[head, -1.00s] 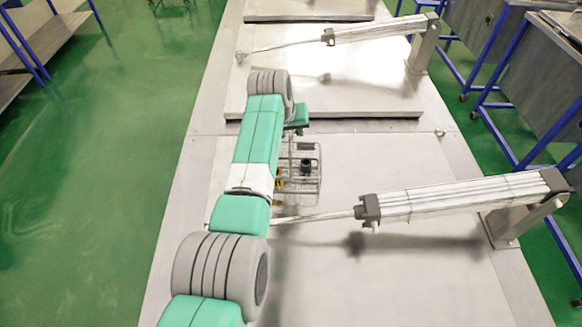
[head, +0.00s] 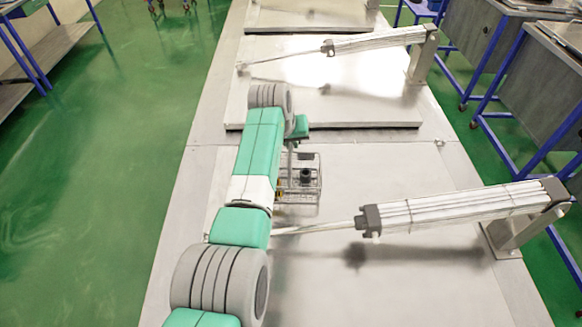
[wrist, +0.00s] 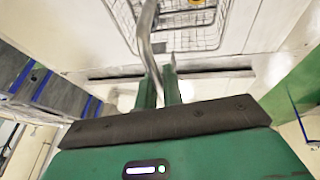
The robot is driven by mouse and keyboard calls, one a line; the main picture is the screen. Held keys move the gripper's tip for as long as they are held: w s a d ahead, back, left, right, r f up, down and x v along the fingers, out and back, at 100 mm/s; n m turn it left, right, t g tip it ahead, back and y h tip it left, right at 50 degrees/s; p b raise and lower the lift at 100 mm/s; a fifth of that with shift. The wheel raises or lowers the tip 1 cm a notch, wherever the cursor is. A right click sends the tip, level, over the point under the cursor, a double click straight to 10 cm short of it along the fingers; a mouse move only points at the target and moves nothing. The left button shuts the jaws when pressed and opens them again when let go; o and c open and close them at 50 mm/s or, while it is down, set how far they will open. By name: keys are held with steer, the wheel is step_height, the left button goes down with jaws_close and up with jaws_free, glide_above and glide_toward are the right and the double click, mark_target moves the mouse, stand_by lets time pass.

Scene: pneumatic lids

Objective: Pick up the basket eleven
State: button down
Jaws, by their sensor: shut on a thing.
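A wire basket (head: 313,205) shows in the head view, just right of my arm, with a dark piece inside; my arm partly covers its left side. In the wrist view its wire mesh (wrist: 205,42) shows at the top, cut off by the frame edge. A bent metal bar (wrist: 145,38), apparently the basket's handle, runs from it down between the fingers. My gripper (wrist: 161,84) is shut on this bar. In the head view the fingers are hidden by the arm. I cannot tell whether the basket touches the metal surface below.
A pneumatic cylinder (head: 460,207) on a bracket reaches across the metal surface right of my arm, near the basket. A raised lid plate (head: 350,108) with another cylinder (head: 380,40) lies beyond. Blue-framed tables stand right; green floor (head: 130,180) is open left.

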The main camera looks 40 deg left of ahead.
steer(key=shift+r, duration=0.2)
step_height(320, 180, up, 28)
steer(key=p, duration=0.2)
steer(key=shift+r, duration=0.15)
